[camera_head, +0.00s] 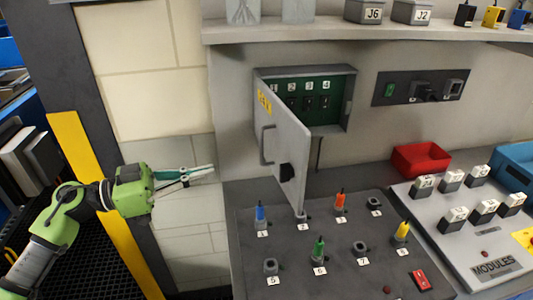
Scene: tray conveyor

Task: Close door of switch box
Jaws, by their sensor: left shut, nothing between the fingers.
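The switch box (352,86) is a grey box mounted on the wall, with a green panel inside that carries numbered switches 1 to 4. Its grey door (286,150) is hinged at the box's left side and stands open, swung out toward me. The door has a grey handle (263,146), a yellow label (265,103) and a dark latch (287,172). My left gripper (212,172) is shut and empty, to the left of the door's lower part and apart from it in the picture. My right gripper is not in view.
Below the door, a dark panel (330,270) holds several coloured plugs in numbered sockets. A red bin (421,159) and a modules board (470,245) are at the right. A shelf (320,31) with boxes runs above. A yellow post (95,190) stands behind my left arm.

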